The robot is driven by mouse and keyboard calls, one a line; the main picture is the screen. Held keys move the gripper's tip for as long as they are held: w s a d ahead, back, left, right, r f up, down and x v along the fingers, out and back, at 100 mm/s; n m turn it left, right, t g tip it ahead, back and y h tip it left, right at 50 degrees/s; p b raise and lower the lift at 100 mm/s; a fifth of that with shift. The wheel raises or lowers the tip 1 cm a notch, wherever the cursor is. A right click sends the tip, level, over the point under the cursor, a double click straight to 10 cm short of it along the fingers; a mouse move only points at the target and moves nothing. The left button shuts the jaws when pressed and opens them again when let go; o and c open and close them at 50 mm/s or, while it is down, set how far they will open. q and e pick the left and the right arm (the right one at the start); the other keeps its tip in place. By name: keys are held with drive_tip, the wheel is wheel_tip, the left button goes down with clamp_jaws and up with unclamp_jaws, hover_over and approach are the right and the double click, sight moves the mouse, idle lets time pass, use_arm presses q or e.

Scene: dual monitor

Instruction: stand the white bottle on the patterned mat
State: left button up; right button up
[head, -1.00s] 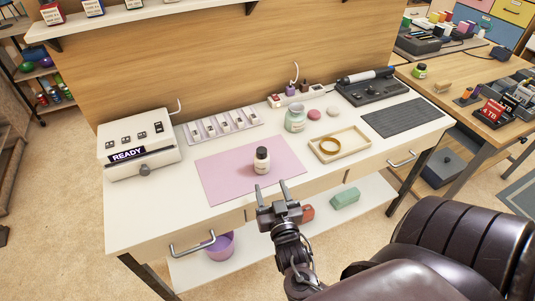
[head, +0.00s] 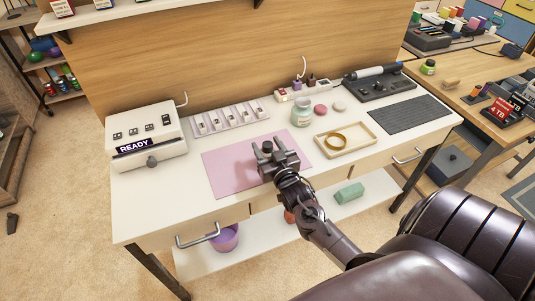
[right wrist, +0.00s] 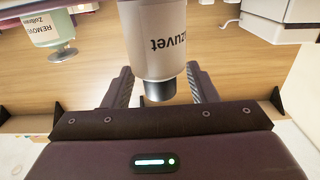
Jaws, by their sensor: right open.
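The white bottle with a dark cap (head: 267,147) stands on the plain pink mat (head: 222,177), mostly hidden behind my right gripper in the head view. My right gripper (head: 268,144) is open, its fingers on either side of the bottle. In the right wrist view the white bottle (right wrist: 157,40) appears upside down, between the open fingers of the right gripper (right wrist: 161,84); contact cannot be made out. A dark grey mat with a fine pattern (head: 408,114) lies at the desk's right end, with nothing on it. My left gripper is not in view.
A wooden tray (head: 361,149) holding a gold ring (head: 336,141) lies between the pink mat and the dark mat. A pale green jar (head: 301,113) and two round pieces stand behind it. A black device (head: 378,86) sits behind the dark mat. A chair (head: 465,240) is in front.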

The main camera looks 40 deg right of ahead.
drive_tip(key=shift+c, duration=0.3)
drive_tip(key=shift+w, duration=0.1)
clamp_jaws()
